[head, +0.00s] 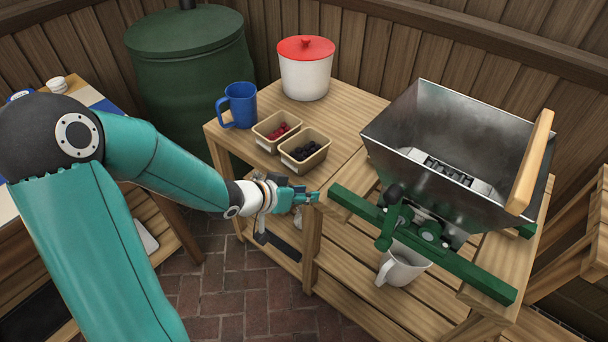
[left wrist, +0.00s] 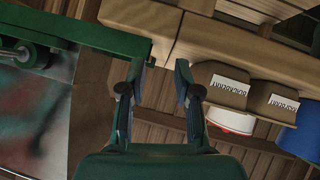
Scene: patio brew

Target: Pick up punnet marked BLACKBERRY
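The punnet of dark berries (head: 305,151) stands on the wooden table, in front of the white pot. In the left wrist view, a small carton with a white label reading BLACKBERRY (left wrist: 224,92) is right of my fingers. A second punnet, with red berries (head: 276,131), stands just left of it in the head view; its label looks like RASPBERRY in the left wrist view (left wrist: 277,108). My left gripper (head: 306,198) is at the table's front edge, below and apart from the punnets. In the left wrist view its fingers (left wrist: 156,70) are spread with nothing between them. My right gripper is not in view.
A blue mug (head: 239,104) stands left of the punnets, and a white pot with a red lid (head: 305,70) behind. A metal hopper with a green crank frame (head: 445,135) is close on the right. A white mug (head: 401,266) sits beneath it.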

